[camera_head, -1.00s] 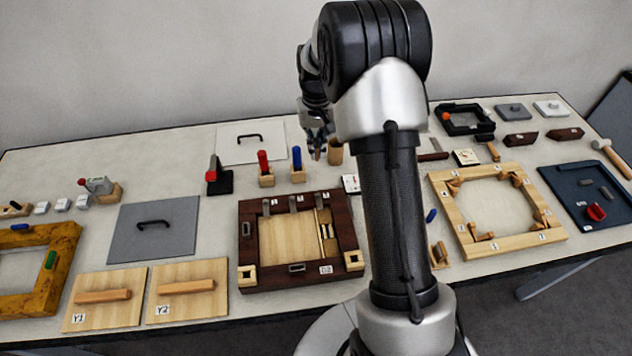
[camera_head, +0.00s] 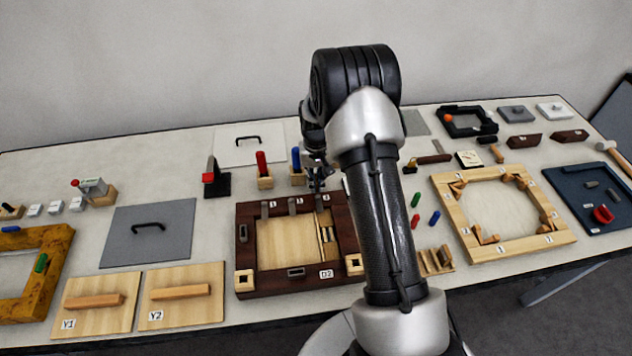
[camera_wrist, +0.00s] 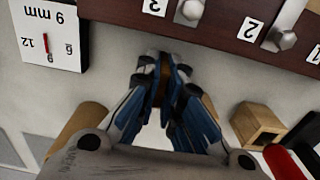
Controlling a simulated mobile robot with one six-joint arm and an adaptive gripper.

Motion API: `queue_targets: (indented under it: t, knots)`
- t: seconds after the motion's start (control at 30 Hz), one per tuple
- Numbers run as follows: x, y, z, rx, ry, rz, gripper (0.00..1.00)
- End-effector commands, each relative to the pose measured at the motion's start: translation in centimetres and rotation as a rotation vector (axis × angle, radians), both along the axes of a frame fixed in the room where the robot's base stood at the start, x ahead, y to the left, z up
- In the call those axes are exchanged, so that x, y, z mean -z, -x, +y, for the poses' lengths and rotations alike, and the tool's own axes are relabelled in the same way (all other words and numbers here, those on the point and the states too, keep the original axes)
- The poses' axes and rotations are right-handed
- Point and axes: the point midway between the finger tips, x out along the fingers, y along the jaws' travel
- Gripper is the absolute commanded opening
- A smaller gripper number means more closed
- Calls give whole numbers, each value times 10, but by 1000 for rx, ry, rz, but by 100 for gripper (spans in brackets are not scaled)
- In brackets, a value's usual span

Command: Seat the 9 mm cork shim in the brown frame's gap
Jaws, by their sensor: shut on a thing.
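My gripper (camera_head: 317,180) is shut on a small brown piece, apparently the cork shim (camera_wrist: 165,88); the blue fingers (camera_wrist: 166,75) cover most of it. The gripper is above the table just behind the brown frame (camera_head: 246,262). The frame's dark edge (camera_wrist: 215,22) crosses the top of the wrist view, apart from the fingertips. In the head view the frame holds a pale panel (camera_head: 285,243). A narrow gap (camera_head: 326,222) with small pieces in it lies at the panel's right. The shim is too small to make out in the head view.
A card marked 9 mm (camera_wrist: 52,32) with a dial lies beside the frame. A tan cylinder (camera_wrist: 78,128) and a wooden holder (camera_wrist: 257,125) flank the fingers. Red (camera_head: 262,162) and blue (camera_head: 296,158) handles stand behind the frame. Metal clamps (camera_wrist: 284,28) sit along the frame's edge.

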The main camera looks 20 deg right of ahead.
Motion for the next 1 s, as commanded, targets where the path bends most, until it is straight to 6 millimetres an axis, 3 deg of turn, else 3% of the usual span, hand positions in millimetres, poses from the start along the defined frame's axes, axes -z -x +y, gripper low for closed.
queue_targets:
  t: [0.23, 0.27, 0.4, 0.7, 0.87, 1.0]
  knots:
    - [3, 0, 0, 0, 0, 0, 0]
    - [4, 0, 0, 0, 0, 0, 8]
    - [3, 0, 0, 0, 0, 0, 15]
    - [1, 0, 0, 0, 0, 0, 15]
    - [-15, -1, 0, 0, 1, -2, 15]
    - [-45, -1, 0, 0, 1, -3, 15]
